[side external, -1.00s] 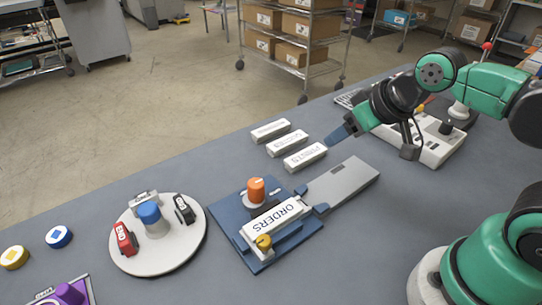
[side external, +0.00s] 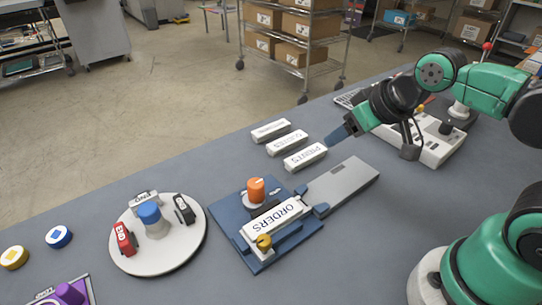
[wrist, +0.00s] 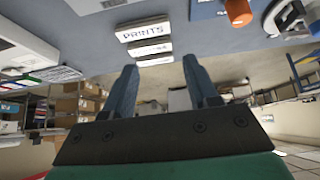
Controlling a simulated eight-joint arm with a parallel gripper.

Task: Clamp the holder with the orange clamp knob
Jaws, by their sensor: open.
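The orange clamp knob (side external: 256,190) stands upright on the blue fixture, and it also shows at the top of the wrist view (wrist: 239,12). The holder (side external: 274,227), a white block marked ORDERS, lies in the blue fixture (side external: 225,213) just in front of the knob. A small yellow knob (side external: 264,242) is at the holder's near end. My gripper (side external: 338,137) is to the upper right of the fixture, apart from the knob and the holder. In the wrist view its two blue fingers (wrist: 159,75) are spread with nothing between them.
Several white labelled blocks, one reading PRINTS (side external: 305,156), lie near my gripper. A grey plate (side external: 343,185) extends right from the fixture. A round white turntable (side external: 180,255) with a blue knob (side external: 149,212) and stamps stands left. A light-coloured machine (side external: 437,150) is behind my wrist.

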